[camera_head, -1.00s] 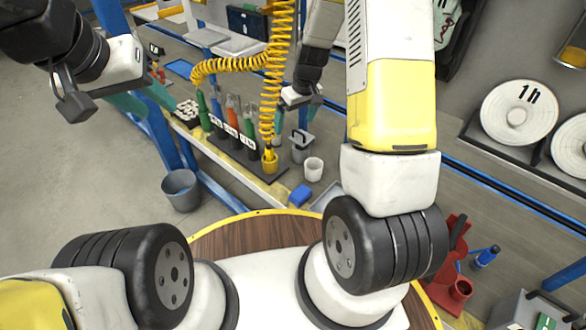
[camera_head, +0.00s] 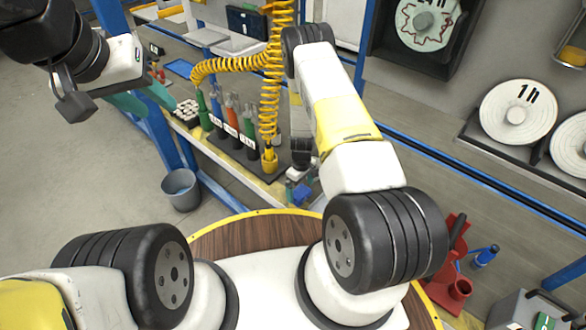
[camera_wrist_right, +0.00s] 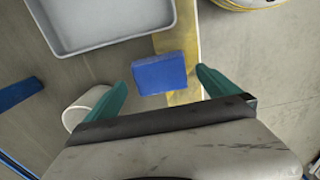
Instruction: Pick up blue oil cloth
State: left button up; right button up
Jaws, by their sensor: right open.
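The blue oil cloth (camera_wrist_right: 160,74) is a folded blue block. In the right wrist view it lies on the bench by the yellow edge strip, between and just ahead of the two teal fingers of my right gripper (camera_wrist_right: 161,82). The fingers are wide apart with nothing held. In the head view my right gripper (camera_head: 298,178) is over the cloth (camera_head: 302,193), mostly hiding it. My left gripper (camera_head: 135,98) is at the upper left, away from the bench; its teal fingers are partly hidden behind its white body, and their opening is unclear.
A white cup (camera_wrist_right: 84,108) stands beside the left finger in the right wrist view, and a grey tray (camera_wrist_right: 100,45) lies beyond it. A rack of bottles (camera_head: 232,130) and a yellow coiled hose (camera_head: 268,75) are close to my right arm. A grey bucket (camera_head: 181,188) stands on the floor.

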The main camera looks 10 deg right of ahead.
aim_at(300, 192)
jog(key=shift+f, duration=1.5)
jog(key=c, duration=1.3)
jog(key=shift+r, duration=0.15)
notch_tip(300, 192, up, 4)
jog(key=shift+s+f, duration=0.1)
jog(key=shift+f, duration=0.1)
jog(key=s+d+r, duration=0.1)
jog(key=s+d, duration=0.1)
jog(key=s, duration=1.3)
jog(key=shift+s+d, duration=0.25)
jog(key=shift+s, duration=0.05)
jog(key=shift+r, duration=0.1)
